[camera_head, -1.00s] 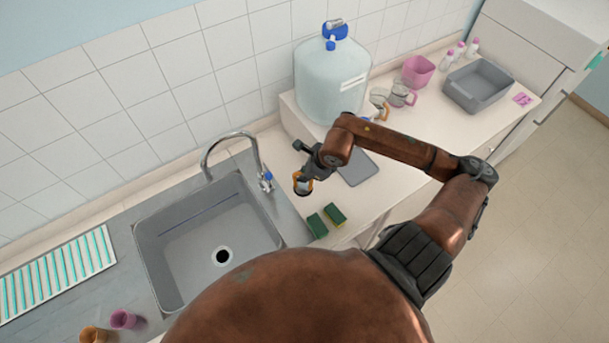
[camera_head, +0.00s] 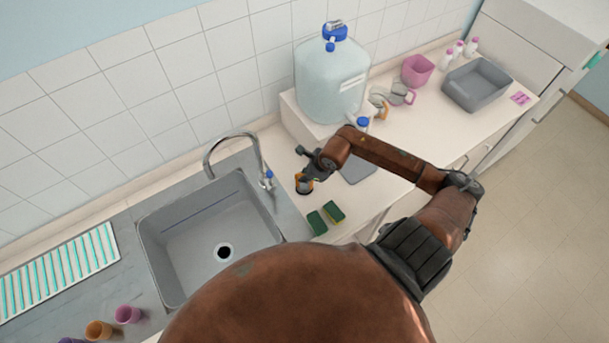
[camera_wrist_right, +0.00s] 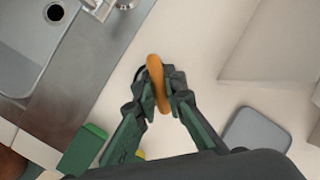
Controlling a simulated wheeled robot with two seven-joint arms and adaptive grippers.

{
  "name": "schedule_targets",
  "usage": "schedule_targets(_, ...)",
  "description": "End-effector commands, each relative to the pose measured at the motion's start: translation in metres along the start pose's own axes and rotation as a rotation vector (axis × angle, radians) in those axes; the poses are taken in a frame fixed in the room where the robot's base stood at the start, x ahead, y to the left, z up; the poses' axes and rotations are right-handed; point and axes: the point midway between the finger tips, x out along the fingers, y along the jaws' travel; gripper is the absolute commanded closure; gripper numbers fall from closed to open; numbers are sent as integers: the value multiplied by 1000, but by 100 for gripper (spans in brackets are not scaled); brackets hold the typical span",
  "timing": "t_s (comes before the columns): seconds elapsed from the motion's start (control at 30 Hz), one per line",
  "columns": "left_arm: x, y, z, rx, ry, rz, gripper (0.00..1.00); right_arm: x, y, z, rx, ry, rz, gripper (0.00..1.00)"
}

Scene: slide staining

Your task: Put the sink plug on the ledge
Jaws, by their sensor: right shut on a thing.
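My right gripper (camera_wrist_right: 157,88) is shut on an orange upright grip, which the right wrist view shows edge-on between the fingers. In the head view this orange part (camera_head: 304,178) has a dark round base under it and looks like the sink plug. It is at the pale counter right of the sink; whether it touches the counter is unclear. The right gripper (camera_head: 304,180) is above it. A pale ledge (camera_head: 150,184) runs along the wall behind the sink (camera_head: 180,265). My left gripper is not in view.
Two green sponges (camera_head: 317,222) lie close in front of the held thing. The tap (camera_head: 258,155) stands to the left, a large water container (camera_head: 325,85) on a raised block behind. A grey flat thing (camera_head: 358,168) lies to the right. Cups (camera_head: 98,330) stand front left.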

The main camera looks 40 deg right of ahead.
Motion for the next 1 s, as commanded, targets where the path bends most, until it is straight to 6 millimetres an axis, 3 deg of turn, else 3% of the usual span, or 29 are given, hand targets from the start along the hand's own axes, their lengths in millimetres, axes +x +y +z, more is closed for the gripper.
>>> schedule_targets(0.27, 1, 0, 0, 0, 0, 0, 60, 1, 0, 0, 0, 0, 0, 73)
schedule_targets(0.63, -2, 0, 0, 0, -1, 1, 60, -3, -1, 1, 0, 0, -1, 73)
schedule_targets(0.77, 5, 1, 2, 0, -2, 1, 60, -20, -1, -1, -4, 2, -3, 73)
schedule_targets(1.0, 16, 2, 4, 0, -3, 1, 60, -70, -1, -2, -5, 4, -3, 73)
